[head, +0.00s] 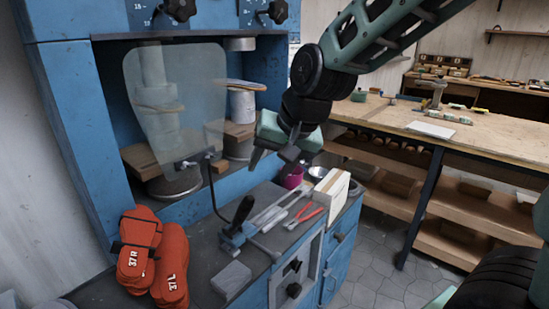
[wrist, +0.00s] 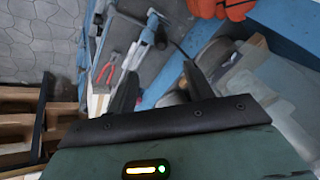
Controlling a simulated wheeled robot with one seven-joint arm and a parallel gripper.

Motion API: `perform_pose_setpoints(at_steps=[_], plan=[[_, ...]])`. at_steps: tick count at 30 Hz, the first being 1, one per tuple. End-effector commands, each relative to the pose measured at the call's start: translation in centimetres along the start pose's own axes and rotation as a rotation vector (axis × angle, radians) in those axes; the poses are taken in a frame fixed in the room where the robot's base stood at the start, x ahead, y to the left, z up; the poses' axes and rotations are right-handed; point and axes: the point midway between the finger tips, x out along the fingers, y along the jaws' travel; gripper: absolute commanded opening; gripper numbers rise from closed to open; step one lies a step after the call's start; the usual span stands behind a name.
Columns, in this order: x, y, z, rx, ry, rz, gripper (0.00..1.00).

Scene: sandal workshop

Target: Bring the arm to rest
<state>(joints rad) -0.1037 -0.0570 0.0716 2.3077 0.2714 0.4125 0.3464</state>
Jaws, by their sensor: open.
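My gripper (head: 271,158) hangs from my arm in front of the blue press cabinet (head: 75,130), above the grey bench top, pointing down and to the left. Its two dark fingers show apart and empty in the wrist view (wrist: 158,88), with bench items in the gap beyond them. It is clear of the bench top and touches nothing that I can see.
A clear shield (head: 172,100) fronts the press opening. Orange lasts (head: 140,250), red pliers (head: 304,216), a white box (head: 330,190) and a magenta cup (head: 291,177) stand on the bench. A wooden worktable (head: 480,140) is at right; tiled floor (head: 375,275) lies between.

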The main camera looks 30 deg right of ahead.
Motion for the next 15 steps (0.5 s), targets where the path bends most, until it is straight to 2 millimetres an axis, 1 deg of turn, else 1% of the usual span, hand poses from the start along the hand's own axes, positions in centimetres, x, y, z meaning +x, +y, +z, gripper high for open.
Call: perform_pose_setpoints(at_steps=[1, 5, 15], plan=[[-0.6, 0.0, -0.04, 0.001, 0.002, -0.001, 0.51], [-1.37, 0.03, 0.0, 0.0, 0.0, 0.001, 0.51], [-1.52, 0.04, 0.01, 0.0, -0.001, 0.001, 0.51]])
